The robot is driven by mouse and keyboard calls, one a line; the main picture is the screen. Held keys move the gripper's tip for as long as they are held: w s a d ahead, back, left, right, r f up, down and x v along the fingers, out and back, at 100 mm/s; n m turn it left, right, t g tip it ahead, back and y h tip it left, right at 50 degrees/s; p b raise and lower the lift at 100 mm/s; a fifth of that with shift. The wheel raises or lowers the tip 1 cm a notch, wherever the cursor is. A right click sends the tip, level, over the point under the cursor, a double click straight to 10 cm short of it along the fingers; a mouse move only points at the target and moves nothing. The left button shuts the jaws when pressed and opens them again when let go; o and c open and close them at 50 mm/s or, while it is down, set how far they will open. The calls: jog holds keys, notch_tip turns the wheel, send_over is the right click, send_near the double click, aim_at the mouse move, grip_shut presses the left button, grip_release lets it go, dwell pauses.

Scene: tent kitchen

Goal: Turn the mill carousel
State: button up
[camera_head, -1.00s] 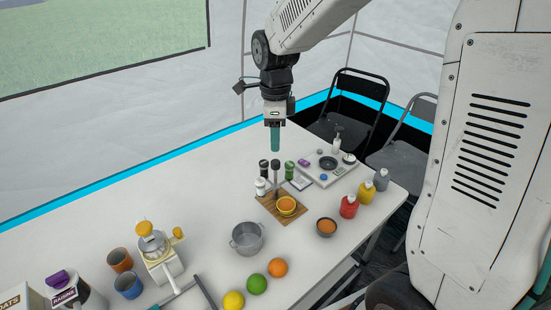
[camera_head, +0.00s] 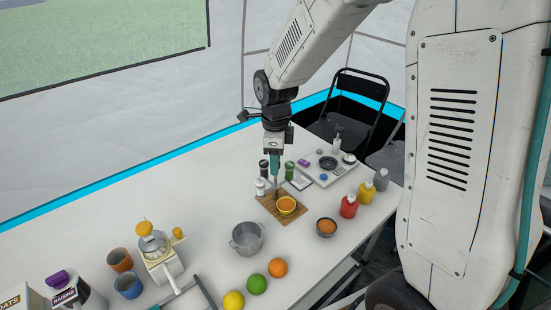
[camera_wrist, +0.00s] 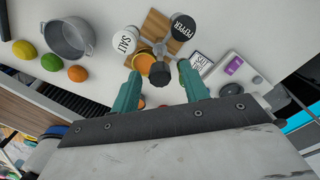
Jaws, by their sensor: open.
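The mill carousel stands at the right part of the white table. In the head view I see a white mill (camera_head: 260,187) and a green one (camera_head: 289,170) beside a wooden board (camera_head: 268,204). My gripper (camera_head: 275,171) points down over the carousel. Contact cannot be told.
A pot (camera_head: 247,239) stands to the left, with fruit in front. The table's back left is clear.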

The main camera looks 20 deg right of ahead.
grip_shut()
jog(key=shift+n, duration=0.3)
jog(key=n, duration=0.3)
jog(key=shift+n, duration=0.3)
jog(key=n, duration=0.4)
jog(key=shift+n, duration=0.3)
jog(key=n, duration=0.8)
jog(key=shift+n, duration=0.6)
